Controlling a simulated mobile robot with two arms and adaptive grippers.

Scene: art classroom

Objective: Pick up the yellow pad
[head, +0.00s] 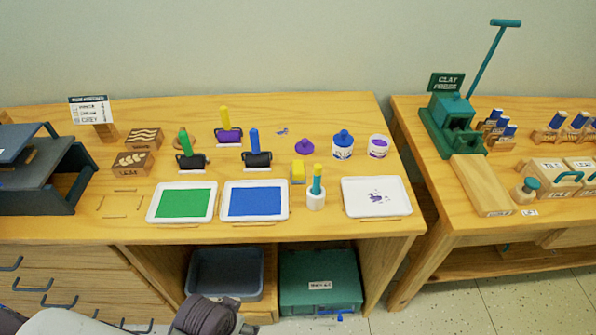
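Part of my arm, light grey with a dark ribbed end (207,316), shows at the bottom left, well below the tabletop and apart from the block. Whether its fingers are open or shut cannot be made out. My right gripper is not in view.
A green-filled tray (151,216), a blue-filled tray (226,214) and a white tray (401,188) line the table's front. Rollers with upright handles (257,159), a purple knob (304,147) and jars (343,152) stand behind. A second table (440,232) stands right, past a gap.

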